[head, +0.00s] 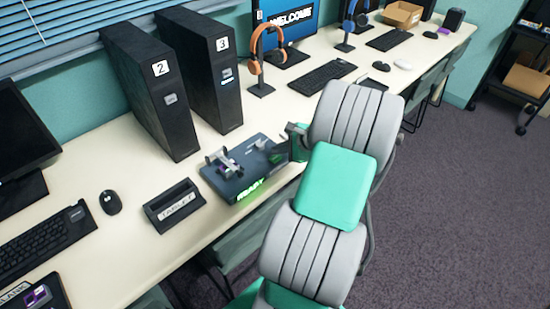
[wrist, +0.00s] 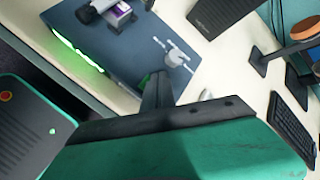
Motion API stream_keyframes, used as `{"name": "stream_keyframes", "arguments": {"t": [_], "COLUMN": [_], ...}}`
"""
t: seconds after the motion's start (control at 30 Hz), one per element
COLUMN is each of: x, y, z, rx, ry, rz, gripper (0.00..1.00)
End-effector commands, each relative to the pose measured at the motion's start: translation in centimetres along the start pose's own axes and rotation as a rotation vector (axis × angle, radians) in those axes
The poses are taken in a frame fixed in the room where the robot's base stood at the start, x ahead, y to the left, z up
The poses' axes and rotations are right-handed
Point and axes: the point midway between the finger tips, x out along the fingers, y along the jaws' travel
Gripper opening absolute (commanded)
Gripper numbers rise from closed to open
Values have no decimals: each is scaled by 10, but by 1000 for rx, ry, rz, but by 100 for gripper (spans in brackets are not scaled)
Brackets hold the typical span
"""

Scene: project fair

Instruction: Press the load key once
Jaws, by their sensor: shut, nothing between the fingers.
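A dark blue-grey station box (head: 222,183) stands at the table's front edge, with a lit green READY sign (head: 250,190) on its front. It also shows in the wrist view (wrist: 130,62). A metal fixture (head: 222,162) with a purple part sits on its left side. A small green piece (wrist: 144,80) shows beside my fingertips; it may be the load key, mostly hidden by the fingers. My gripper (wrist: 157,78) is shut and empty, over the station's right part. I cannot tell whether the tips touch the green piece.
Black towers marked 2 (head: 155,90) and 3 (head: 208,70) stand behind the station. A labelled holder (head: 174,206) and a mouse (head: 111,202) lie to the left. Orange headphones (head: 267,45) on a stand and a keyboard (head: 322,77) are behind to the right.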

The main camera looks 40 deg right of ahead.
Motion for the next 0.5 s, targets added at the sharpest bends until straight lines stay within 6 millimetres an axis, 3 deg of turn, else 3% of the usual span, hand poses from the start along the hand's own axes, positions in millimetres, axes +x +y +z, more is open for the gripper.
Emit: {"name": "stream_keyframes", "arguments": {"t": [0.5], "x": [6], "y": [4], "z": [-4], "rx": [0], "ry": [0], "rz": [1], "gripper": [0]}}
